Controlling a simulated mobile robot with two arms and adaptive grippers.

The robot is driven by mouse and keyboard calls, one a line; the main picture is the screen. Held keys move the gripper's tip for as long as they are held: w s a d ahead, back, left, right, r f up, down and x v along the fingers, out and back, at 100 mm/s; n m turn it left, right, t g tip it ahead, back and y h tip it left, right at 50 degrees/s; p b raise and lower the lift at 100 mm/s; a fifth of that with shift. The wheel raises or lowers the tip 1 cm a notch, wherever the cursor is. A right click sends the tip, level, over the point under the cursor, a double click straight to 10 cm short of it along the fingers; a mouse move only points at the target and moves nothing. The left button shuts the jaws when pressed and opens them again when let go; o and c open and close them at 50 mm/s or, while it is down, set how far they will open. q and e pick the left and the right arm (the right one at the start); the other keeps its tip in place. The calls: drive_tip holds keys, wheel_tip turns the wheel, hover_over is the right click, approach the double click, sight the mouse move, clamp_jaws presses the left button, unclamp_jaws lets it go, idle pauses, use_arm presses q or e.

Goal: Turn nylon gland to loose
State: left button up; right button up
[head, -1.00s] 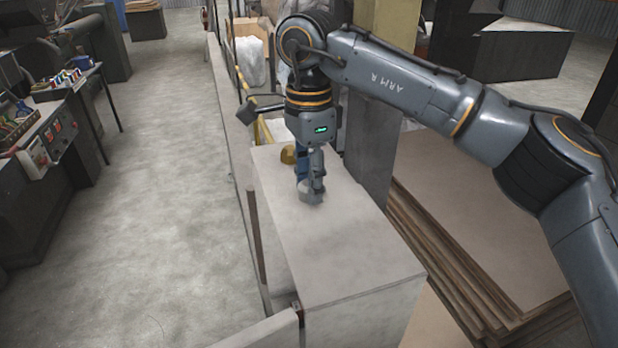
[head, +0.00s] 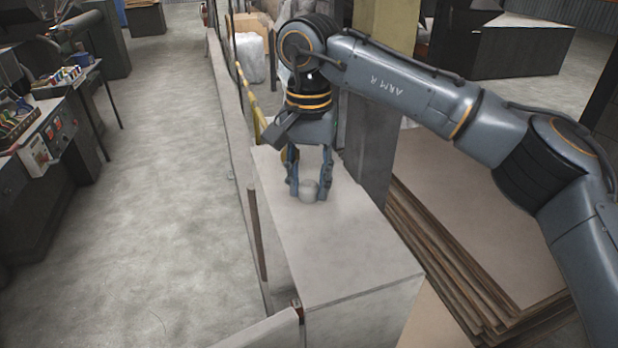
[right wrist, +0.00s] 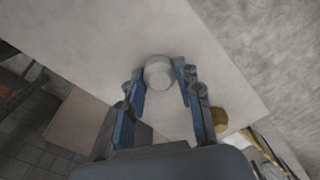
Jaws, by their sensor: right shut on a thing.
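The nylon gland (head: 309,190) is a small pale grey-white round piece on the top of the light box-shaped cabinet (head: 345,240). My right gripper (head: 308,194) points down at it, with one finger on each side. In the right wrist view the gland (right wrist: 158,72) sits between the two fingertips (right wrist: 158,71), which are shut on it. My left gripper is not in view.
A brass-coloured round piece (right wrist: 220,119) stands on the cabinet top behind my right gripper. Stacked brown sheets (head: 480,235) lie to the right. A grey post (head: 367,150) rises beside the cabinet. The cabinet's front top is clear.

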sight(309, 182)
drive_tip(key=n, duration=0.4)
drive_tip(key=shift+r+n, duration=0.1)
drive_tip(key=shift+n, duration=0.2)
drive_tip(key=n, duration=0.4)
drive_tip(key=shift+p, duration=0.4)
drive_tip(key=shift+n, duration=0.3)
drive_tip(key=o, duration=1.1)
drive_tip(key=shift+o, duration=0.2)
wheel_tip(309, 182, up, 12)
